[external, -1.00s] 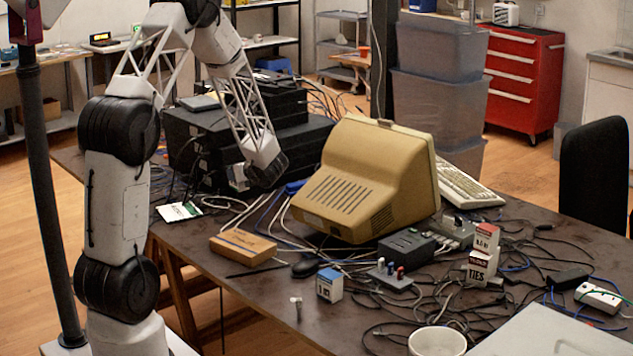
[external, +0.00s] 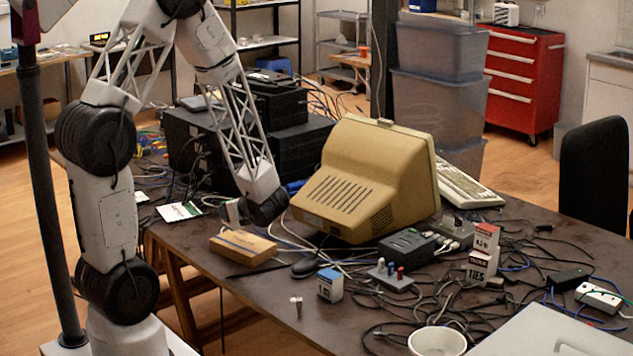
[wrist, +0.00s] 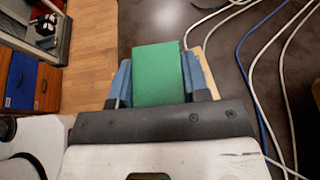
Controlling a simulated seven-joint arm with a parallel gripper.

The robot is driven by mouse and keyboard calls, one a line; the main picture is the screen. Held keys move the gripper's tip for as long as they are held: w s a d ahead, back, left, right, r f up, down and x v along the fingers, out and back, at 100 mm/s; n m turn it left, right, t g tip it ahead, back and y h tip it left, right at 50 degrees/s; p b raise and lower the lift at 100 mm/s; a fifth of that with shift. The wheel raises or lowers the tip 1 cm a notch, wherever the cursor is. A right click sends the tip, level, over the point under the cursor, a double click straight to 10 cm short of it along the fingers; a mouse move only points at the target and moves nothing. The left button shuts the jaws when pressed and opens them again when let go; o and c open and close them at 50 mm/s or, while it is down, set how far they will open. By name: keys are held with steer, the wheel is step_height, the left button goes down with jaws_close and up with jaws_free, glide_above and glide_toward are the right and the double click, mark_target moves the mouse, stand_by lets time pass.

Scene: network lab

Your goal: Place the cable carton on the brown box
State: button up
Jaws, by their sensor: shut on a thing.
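My gripper (wrist: 158,80) is shut on the cable carton (wrist: 158,72), which shows a plain green face between the two blue fingers. In the external view the carton (external: 231,211) is small and pale with some green, partly hidden by my wrist. The brown box (external: 243,248) lies flat near the table's left front edge. The carton appears just above and behind the brown box, with a small gap. In the wrist view a thin strip of the brown box (wrist: 199,50) shows beside the carton, and the rest is hidden.
A beige monitor (external: 352,185) stands close to the right of my gripper. Black equipment (external: 300,145) is stacked behind. A small blue-topped carton (external: 329,286) and a dark mouse (external: 305,268) lie right of the brown box. Cables (wrist: 240,60) run beside it.

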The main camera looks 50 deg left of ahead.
steer(key=s+d, duration=0.6)
steer(key=s, duration=0.6)
steer(key=shift+f, duration=0.15)
glide_above(242, 242)
steer(key=shift+s+f, duration=0.25)
steer(key=shift+f, duration=0.4)
steer(key=shift+w, duration=0.1)
steer(key=shift+w+a, duration=0.1)
steer(key=shift+w, duration=0.1)
steer(key=shift+w+f, duration=0.1)
steer(key=shift+f, duration=1.75)
steer(key=shift+f, duration=0.1)
